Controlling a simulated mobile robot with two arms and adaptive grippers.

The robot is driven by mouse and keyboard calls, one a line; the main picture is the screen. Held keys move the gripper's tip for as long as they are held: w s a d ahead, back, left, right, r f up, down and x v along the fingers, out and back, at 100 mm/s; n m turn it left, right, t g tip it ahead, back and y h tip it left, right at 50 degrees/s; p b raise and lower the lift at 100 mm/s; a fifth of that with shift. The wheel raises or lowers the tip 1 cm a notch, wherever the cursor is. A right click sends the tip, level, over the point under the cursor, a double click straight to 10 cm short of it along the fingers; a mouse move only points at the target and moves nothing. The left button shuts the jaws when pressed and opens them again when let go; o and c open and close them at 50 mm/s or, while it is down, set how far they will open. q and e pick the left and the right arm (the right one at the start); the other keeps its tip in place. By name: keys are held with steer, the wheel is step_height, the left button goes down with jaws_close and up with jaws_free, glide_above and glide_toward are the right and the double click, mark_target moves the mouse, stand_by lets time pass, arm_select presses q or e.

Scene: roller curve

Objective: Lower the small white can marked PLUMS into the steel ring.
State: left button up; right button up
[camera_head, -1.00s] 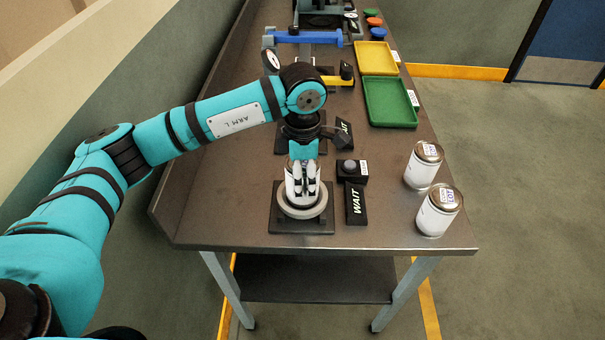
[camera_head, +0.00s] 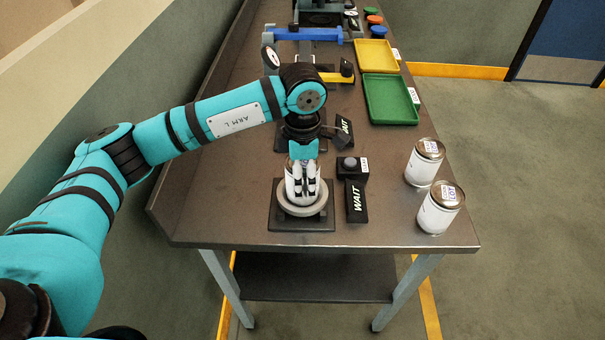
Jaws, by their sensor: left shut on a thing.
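My left gripper (camera_head: 303,186) points down over the steel ring (camera_head: 303,211), which sits on a dark square plate near the table's front edge. The gripper is shut on a small white can (camera_head: 291,190), largely covered by the fingers. Its marking cannot be read from here. The can is upright and lined up over the ring's opening; its lower end appears to be at or inside the ring, but how deep I cannot tell. My right gripper is not in view.
Two larger white cans with metal lids (camera_head: 425,163) (camera_head: 440,208) stand at the right edge. A black WAIT sign (camera_head: 356,202) and a small button box (camera_head: 352,169) stand right of the ring. Green (camera_head: 391,99) and yellow (camera_head: 376,57) trays lie farther back.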

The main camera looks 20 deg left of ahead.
arm_select(q)
steer(key=shift+f+b, duration=1.15)
steer(key=shift+f, duration=0.1)
stand_by(1.4)
steer(key=shift+r, duration=0.1)
stand_by(1.9)
steer(key=shift+r+p, duration=1.75)
steer(key=shift+r, duration=1.95)
